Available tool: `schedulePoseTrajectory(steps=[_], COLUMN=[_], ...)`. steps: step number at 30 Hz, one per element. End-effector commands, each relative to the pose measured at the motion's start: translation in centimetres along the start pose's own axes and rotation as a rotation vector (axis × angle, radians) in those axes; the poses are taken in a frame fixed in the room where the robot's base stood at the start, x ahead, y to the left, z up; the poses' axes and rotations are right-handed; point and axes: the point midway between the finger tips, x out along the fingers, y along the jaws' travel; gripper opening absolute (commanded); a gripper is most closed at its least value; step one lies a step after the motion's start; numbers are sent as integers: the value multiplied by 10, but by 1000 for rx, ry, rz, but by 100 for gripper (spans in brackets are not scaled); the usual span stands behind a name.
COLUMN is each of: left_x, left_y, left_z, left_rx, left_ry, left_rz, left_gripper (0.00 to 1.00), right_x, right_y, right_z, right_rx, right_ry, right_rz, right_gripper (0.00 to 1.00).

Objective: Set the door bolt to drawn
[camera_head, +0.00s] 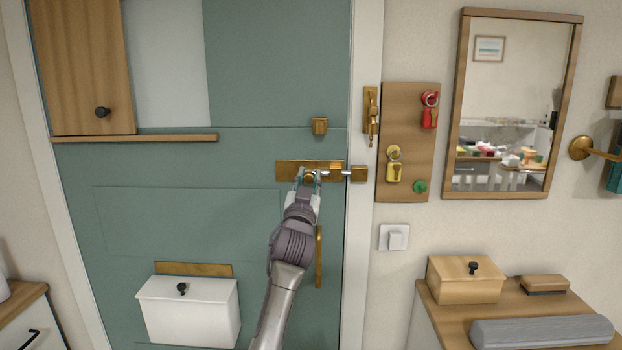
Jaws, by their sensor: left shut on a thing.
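The door bolt (287,170) is a brass plate fixed flat on the green door, near its right edge. A silver rod (334,174) runs right from it across the door's edge to a brass keeper (359,174) on the white frame. The rod appears to reach the keeper; its tip is hidden. My left gripper (308,177) comes up from below and is shut on the bolt's knob, which its fingers mostly hide. My right gripper is not in view.
A brass handle (319,257) is on the door just right of my left arm. A small brass fitting (320,126) sits above the bolt. A white box (188,312) is at lower left.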

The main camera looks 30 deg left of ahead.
Motion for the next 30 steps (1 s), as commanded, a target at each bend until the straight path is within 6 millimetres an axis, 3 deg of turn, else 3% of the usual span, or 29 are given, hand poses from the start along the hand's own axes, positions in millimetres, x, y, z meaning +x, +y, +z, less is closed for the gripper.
schedulePoseTrajectory(steps=[3,7,17,18,22,30], left_x=[-1,-4,-5,-5,-5,-5], left_y=[-26,-44,-49,-49,-49,-48], left_z=[1,4,6,6,6,6], left_rx=[6,4,3,3,3,2], left_ry=[-2,-1,-1,-1,-1,-1], left_rz=[-3,-2,-4,-4,-3,-2], left_gripper=[0,0,0,32,53,54], right_x=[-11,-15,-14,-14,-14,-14], right_y=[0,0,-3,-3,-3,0], right_z=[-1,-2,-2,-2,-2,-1], right_rx=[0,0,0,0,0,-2], right_ry=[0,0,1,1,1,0], right_rz=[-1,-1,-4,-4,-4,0], right_gripper=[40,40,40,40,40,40])
